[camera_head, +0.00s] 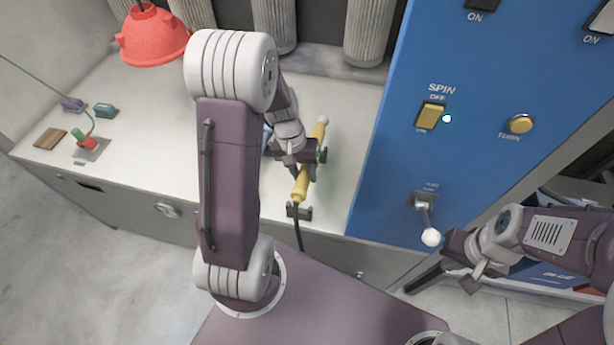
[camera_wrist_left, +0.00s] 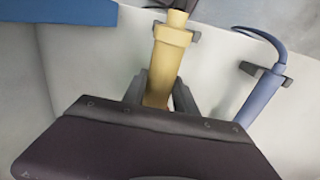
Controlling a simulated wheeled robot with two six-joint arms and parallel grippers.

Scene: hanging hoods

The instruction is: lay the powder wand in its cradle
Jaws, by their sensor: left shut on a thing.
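The yellow wand (camera_head: 301,187) is gripped in my left gripper (camera_head: 303,158) above the white worktop, with its pale tip pointing to the back. A dark cable runs down from its near end. A dark cradle bracket (camera_head: 299,212) is at the worktop's front edge, close to that end. In the left wrist view the wand (camera_wrist_left: 164,75) sits between the fingers, and its narrow end overlaps the bracket (camera_wrist_left: 191,34). I cannot tell whether they touch. My right gripper (camera_head: 466,262) is at the right, apart from the wand; its finger opening is unclear.
A blue wand (camera_wrist_left: 258,95) rests at another bracket beside the yellow one. A blue panel (camera_head: 400,150) with switches and a white-knobbed lever (camera_head: 430,237) rises to the right. A red hood (camera_head: 152,38) hangs at the back left.

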